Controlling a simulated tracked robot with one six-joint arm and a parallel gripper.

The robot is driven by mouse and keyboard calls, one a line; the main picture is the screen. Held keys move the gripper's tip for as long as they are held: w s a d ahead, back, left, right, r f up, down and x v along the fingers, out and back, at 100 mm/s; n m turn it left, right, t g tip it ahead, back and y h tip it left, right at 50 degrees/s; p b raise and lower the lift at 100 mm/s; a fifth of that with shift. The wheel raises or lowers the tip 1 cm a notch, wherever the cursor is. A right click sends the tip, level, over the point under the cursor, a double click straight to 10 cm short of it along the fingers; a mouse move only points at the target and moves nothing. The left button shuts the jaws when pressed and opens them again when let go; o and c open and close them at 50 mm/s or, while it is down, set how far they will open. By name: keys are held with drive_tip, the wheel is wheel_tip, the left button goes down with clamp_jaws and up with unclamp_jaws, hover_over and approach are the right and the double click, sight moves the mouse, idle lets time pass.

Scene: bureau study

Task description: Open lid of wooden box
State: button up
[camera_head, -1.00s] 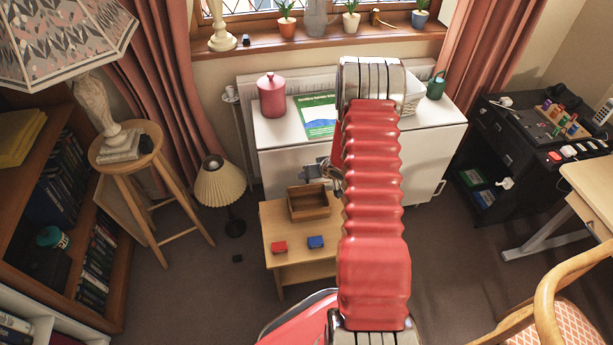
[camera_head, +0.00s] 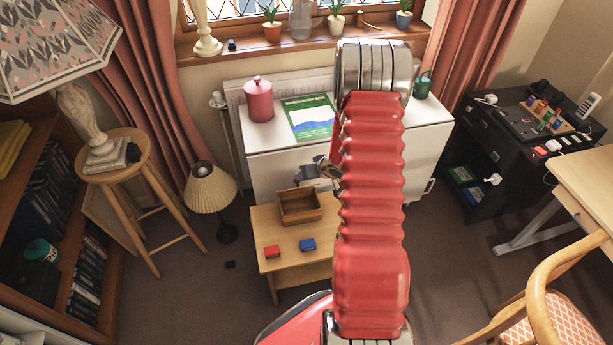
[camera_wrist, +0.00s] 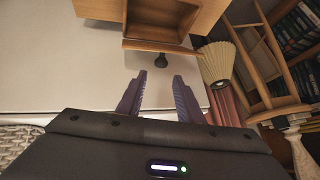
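The wooden box (camera_head: 300,218) stands on a low light-wood table (camera_head: 262,225). I see into its hollow inside, and no separate lid can be made out in the head view. The box also shows at the top of the wrist view (camera_wrist: 165,44), cut off by the frame edge. My gripper (camera_wrist: 160,84) is open, its two dark fingers apart with nothing between them. It is apart from the box. In the head view my red arm hides most of the gripper.
A red block (camera_head: 272,252) and a blue block (camera_head: 307,245) lie in front of the box. A white cabinet (camera_head: 265,165) with a pink canister (camera_head: 258,102) and a green book (camera_head: 308,117) stands behind. A pleated lamp (camera_head: 210,188) stands left on the floor.

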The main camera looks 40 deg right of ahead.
drive_tip(key=shift+w+r, duration=0.15)
drive_tip(key=shift+r, duration=0.3)
drive_tip(key=shift+c, duration=0.8)
drive_tip(key=r+h, duration=0.1)
drive_tip(key=r, duration=0.3)
drive_tip(key=a+r, duration=0.1)
drive_tip(key=r, duration=0.3)
drive_tip(key=w+r+h, duration=0.1)
drive_tip(key=r, duration=0.4)
drive_tip(key=shift+w+a+h, duration=0.1)
drive_tip(key=shift+a+h, duration=0.1)
drive_tip(key=shift+h, duration=0.1)
clamp_jaws()
drive_tip(key=s+a+r+h, duration=0.1)
drive_tip(key=s+a+r, duration=0.25)
drive_tip(key=r, duration=0.35)
drive_tip(key=s+a+r, duration=0.2)
drive_tip(key=a+r, duration=0.2)
drive_tip(key=r, duration=0.3)
drive_tip(key=s+a+r+n+g+y, duration=0.1)
drive_tip(key=s+a+r, duration=0.4)
drive_tip(key=s+a, duration=0.5)
drive_tip(key=s+a+r+n+g+y, duration=0.1)
drive_tip(key=s+a+r, duration=0.3)
drive_tip(key=s+a, duration=0.6)
drive_tip(key=s+n+y, duration=0.1)
drive_tip(key=s, duration=0.1)
drive_tip(key=shift+s+r, duration=0.35)
